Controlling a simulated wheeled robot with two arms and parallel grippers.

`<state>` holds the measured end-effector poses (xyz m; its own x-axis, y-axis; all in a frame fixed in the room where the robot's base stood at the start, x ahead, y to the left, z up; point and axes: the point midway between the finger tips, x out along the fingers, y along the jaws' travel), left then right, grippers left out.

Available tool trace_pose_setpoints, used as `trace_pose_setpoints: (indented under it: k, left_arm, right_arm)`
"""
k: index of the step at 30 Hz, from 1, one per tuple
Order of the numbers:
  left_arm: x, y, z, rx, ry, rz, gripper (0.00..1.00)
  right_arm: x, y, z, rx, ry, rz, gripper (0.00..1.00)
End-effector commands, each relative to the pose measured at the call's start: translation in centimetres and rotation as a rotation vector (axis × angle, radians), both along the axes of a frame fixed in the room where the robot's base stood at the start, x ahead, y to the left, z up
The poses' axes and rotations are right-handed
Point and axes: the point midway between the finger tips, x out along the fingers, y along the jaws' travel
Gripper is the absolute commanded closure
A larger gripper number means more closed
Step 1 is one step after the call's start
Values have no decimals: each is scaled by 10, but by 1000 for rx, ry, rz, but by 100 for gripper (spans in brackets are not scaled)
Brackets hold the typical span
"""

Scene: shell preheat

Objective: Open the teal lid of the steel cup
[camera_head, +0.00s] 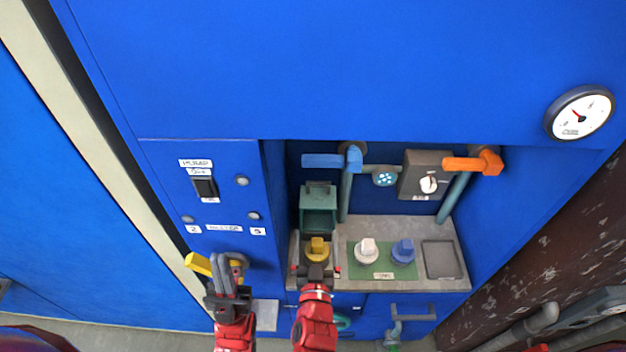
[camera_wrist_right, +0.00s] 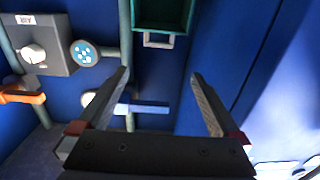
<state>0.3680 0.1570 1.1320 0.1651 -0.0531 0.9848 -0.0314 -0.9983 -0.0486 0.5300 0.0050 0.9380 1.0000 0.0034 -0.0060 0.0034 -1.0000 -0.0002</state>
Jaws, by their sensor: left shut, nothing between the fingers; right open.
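A teal box-like piece (camera_head: 318,218) with a hollow front stands at the back left of the recess. Its hollow and grey handle (camera_wrist_right: 158,41) show at the top of the right wrist view. I cannot tell whether it is the lid, and I cannot make out a steel cup. A partly hidden teal rounded piece (camera_head: 343,321) shows below the counter. My right gripper (camera_head: 316,271) is open in front of a yellow knob (camera_head: 317,248), below the teal box-like piece; nothing shows between its fingers (camera_wrist_right: 164,100). My left gripper (camera_head: 229,270) is shut and empty beside a yellow handle (camera_head: 198,264).
White (camera_head: 367,249) and blue (camera_head: 402,250) knobs stand on a green mat (camera_head: 383,271). Behind are a blue lever (camera_head: 325,160), a grey switch box (camera_head: 425,170) and an orange lever (camera_head: 465,164).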

Motion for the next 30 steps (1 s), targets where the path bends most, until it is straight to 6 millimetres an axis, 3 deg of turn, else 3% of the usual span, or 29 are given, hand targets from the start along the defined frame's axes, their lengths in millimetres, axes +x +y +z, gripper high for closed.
trace_pose_setpoints:
  k: [15,21,30]
  left_arm:
    - [0,0,26,0,0,0,100]
    - [0,0,33,0,0,0,100]
    - [0,0,37,0,0,0,100]
  right_arm:
    - [109,-4,4,-2,-5,-5,0]
    - [138,-3,3,0,-4,-4,0]
    - [160,-2,2,0,-6,-4,0]
